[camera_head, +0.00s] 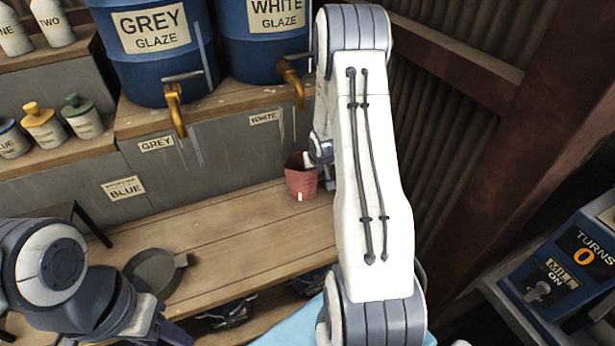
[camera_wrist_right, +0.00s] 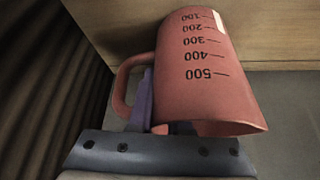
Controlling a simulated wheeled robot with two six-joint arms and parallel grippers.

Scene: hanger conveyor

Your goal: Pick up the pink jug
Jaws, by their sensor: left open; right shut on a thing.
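The pink jug (camera_head: 301,180) is upright at the back right of the wooden bench, below the white glaze tap. In the right wrist view the jug (camera_wrist_right: 195,75) fills the middle, with dark measuring marks and its handle on the left. My right gripper (camera_wrist_right: 147,98) is shut on the jug, with a purple finger showing between the handle and the body. In the head view my right arm hides most of that gripper. Whether the jug touches the bench is hard to tell. My left gripper (camera_head: 172,333) is open at the lower left, partly cut off by the frame edge.
Blue grey-glaze (camera_head: 155,50) and white-glaze (camera_head: 262,38) drums with brass taps stand above the bench (camera_head: 225,235). A dark pan (camera_head: 153,272) lies near my left arm. Small bottles (camera_head: 42,126) line the left shelf. A blue mill control box (camera_head: 560,275) stands at right.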

